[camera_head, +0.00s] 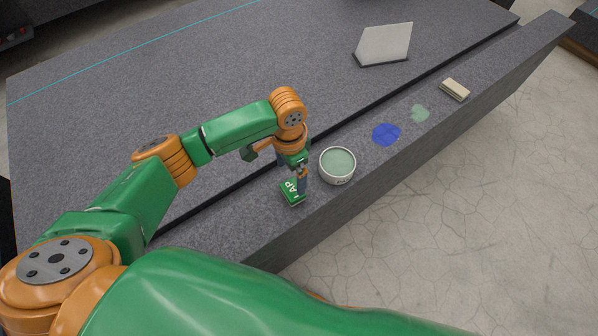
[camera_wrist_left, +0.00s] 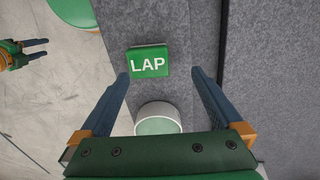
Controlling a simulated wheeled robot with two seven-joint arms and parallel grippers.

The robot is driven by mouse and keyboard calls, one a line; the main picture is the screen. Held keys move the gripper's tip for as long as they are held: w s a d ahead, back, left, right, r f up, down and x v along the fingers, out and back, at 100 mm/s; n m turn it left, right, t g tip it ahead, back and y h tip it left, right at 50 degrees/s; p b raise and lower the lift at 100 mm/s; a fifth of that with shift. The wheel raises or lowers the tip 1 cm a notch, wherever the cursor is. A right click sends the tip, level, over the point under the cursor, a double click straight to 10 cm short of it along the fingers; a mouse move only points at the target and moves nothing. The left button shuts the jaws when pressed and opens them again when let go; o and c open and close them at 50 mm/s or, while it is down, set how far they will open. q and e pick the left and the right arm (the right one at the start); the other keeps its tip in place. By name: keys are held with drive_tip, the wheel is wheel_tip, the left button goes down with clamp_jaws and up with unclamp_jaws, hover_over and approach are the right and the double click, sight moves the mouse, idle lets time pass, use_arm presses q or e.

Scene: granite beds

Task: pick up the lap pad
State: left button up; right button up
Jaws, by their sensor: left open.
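The lap pad (camera_head: 291,193) is a small green block with white letters on top, lying on the grey granite ledge. In the left wrist view the lap pad (camera_wrist_left: 148,62) reads LAP and lies just beyond the fingertips. My left gripper (camera_head: 300,188) is low over the ledge at the pad and hides part of it in the head view.
A white tub with green contents (camera_head: 337,165) stands close to the pad, also in the left wrist view (camera_wrist_left: 157,119). Farther along the ledge are a blue patch (camera_head: 386,134), a green patch (camera_head: 420,113) and a beige block (camera_head: 455,90). A pale angled plate (camera_head: 383,46) stands on the granite bed.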

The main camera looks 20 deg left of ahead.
sight(293, 189)
use_arm(q)
drive_tip(key=s+f, duration=0.2)
drive_tip(key=shift+s+d+f, duration=0.1)
drive_tip(key=shift+d+f, duration=0.2)
drive_tip(key=shift+d, duration=0.1)
wheel_tip(293, 189, down, 2)
drive_tip(key=shift+f+b, duration=0.2)
drive_tip(key=shift+b, duration=0.2)
drive_tip(key=shift+w+f, duration=0.15)
drive_tip(key=shift+w, duration=0.2)
drive_tip(key=shift+s, duration=0.15)
drive_tip(key=c, duration=1.2)
drive_tip(key=shift+c, duration=0.3)
use_arm(e)
drive_tip(key=shift+s+f, duration=0.2)
drive_tip(key=shift+s, duration=0.35)
drive_tip(key=shift+s+f, duration=0.2)
drive_tip(key=shift+s, duration=0.35)
use_arm(q)
drive_tip(key=shift+r, duration=0.2)
